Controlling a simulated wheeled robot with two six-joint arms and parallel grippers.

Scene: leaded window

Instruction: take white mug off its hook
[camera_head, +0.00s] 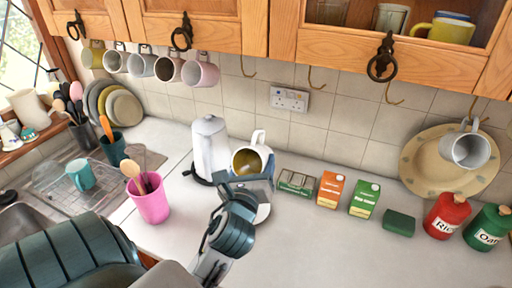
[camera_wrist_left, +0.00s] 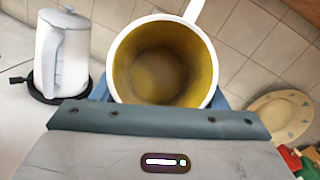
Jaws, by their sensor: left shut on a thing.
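A white mug (camera_head: 240,163) with a mustard-yellow inside is held by my left gripper (camera_head: 248,180). It is tilted, with its handle up and its mouth toward the head camera, in the air over the worktop. In the left wrist view the mug (camera_wrist_left: 120,50) fills the middle, with the blue fingers showing on both sides of it. Its handle touches no hook. Several bare hooks (camera_head: 248,68) hang under the cupboard above, well clear of the mug. My right gripper is not in view.
More mugs (camera_head: 169,68) hang at upper left. A grey mug (camera_head: 466,151) hangs at right before a round plate (camera_head: 420,165). A white kettle (camera_head: 209,150) stands close left of the held mug. A pink utensil cup (camera_head: 151,203) and several boxes (camera_head: 331,189) flank my arm. The front worktop is clear.

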